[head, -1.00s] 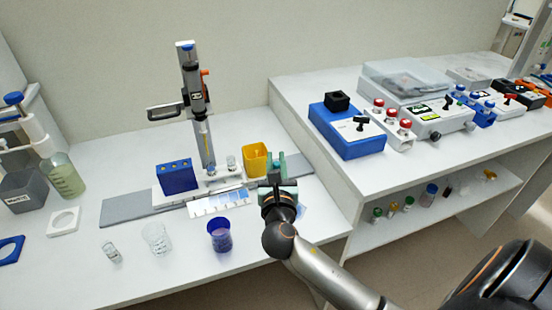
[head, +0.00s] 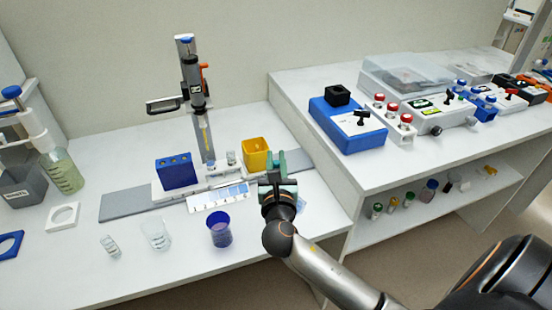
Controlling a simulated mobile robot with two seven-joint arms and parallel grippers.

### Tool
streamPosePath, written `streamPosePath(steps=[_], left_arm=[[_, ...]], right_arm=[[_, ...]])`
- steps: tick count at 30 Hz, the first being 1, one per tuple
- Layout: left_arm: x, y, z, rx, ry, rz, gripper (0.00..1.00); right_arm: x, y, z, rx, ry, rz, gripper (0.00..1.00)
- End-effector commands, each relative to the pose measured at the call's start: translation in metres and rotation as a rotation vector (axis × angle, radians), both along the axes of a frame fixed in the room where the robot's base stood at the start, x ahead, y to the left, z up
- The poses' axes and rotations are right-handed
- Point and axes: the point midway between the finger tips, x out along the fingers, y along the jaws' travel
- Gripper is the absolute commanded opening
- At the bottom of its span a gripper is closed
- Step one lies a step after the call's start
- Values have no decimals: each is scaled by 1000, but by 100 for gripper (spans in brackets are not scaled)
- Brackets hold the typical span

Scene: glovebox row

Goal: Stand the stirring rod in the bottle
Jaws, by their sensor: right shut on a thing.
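My right gripper (head: 278,168) is over the right part of the bench, just right of the yellow cup (head: 255,153). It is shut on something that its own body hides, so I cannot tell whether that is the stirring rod. No stirring rod shows clearly elsewhere. My left gripper is not in view.
A clear beaker (head: 156,234) and a blue cup (head: 219,230) stand at the front. A blue block (head: 176,172) and a tall column stand (head: 196,95) are behind them. A raised bench (head: 310,160) with control boxes bounds the right side.

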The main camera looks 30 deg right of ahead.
Motion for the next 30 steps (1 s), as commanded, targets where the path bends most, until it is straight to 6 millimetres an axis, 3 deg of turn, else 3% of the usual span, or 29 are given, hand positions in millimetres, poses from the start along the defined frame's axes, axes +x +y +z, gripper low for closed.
streamPosePath(steps=[21, 30], left_arm=[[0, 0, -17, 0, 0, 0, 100], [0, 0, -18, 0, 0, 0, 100]], right_arm=[[0, 0, -31, -1, 1, 1, 0], [0, 0, -34, -1, 1, 1, 0]])
